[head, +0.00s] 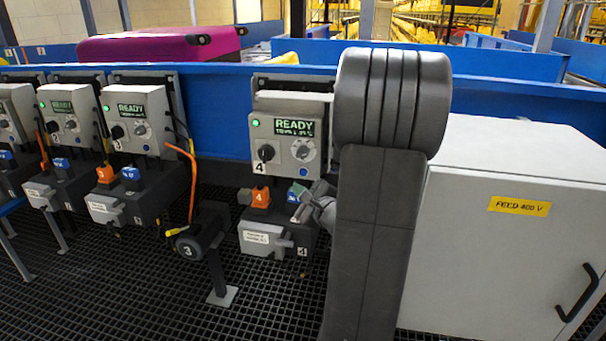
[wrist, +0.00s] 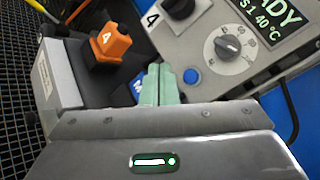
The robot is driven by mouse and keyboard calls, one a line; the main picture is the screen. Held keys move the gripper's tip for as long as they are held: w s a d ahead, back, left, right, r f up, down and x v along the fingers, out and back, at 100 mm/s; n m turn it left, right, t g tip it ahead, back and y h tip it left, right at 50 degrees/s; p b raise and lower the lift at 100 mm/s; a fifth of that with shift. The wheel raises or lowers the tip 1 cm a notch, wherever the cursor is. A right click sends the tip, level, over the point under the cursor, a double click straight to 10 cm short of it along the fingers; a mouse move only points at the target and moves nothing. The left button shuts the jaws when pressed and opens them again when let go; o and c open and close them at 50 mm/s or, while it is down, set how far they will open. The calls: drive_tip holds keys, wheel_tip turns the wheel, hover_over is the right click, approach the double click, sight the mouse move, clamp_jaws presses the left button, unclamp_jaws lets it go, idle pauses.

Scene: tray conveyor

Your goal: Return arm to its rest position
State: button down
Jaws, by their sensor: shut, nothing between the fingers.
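My gripper (head: 304,209) is at station 4, in front of the blue connector (head: 294,192) there. In the wrist view my gripper's pale green fingers (wrist: 157,84) are shut together with nothing between them. They partly hide the blue connector (wrist: 138,90) behind them. I cannot tell whether the fingertips touch it. My dark arm rises in the right half of the head view and hides part of what is behind it.
An orange connector (wrist: 110,45) sits to the left of the fingers. The station 4 control box (head: 290,135) reads READY with a green light. A grey cabinet (head: 500,250) marked FEED 400 V stands at right. Dark grating floor (head: 130,290) is open at front left.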

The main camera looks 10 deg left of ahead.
drive_tip(key=shift+w, duration=0.1)
drive_tip(key=p, duration=0.1)
drive_tip(key=w+p, duration=0.1)
drive_tip(key=shift+w+r+p, duration=0.15)
drive_tip(key=shift+r+p, duration=0.1)
drive_tip(key=shift+p, duration=0.15)
drive_tip(key=shift+w+p, duration=0.1)
drive_tip(key=shift+p, duration=0.75)
drive_tip(key=shift+s+a+f+b, duration=0.15)
drive_tip(key=shift+s+b, duration=0.5)
drive_tip(key=shift+s, duration=0.75)
drive_tip(key=shift+s+d+f+b, duration=0.1)
drive_tip(key=shift+s+b, duration=0.55)
drive_tip(key=shift+s, duration=0.75)
drive_tip(key=shift+w, duration=0.1)
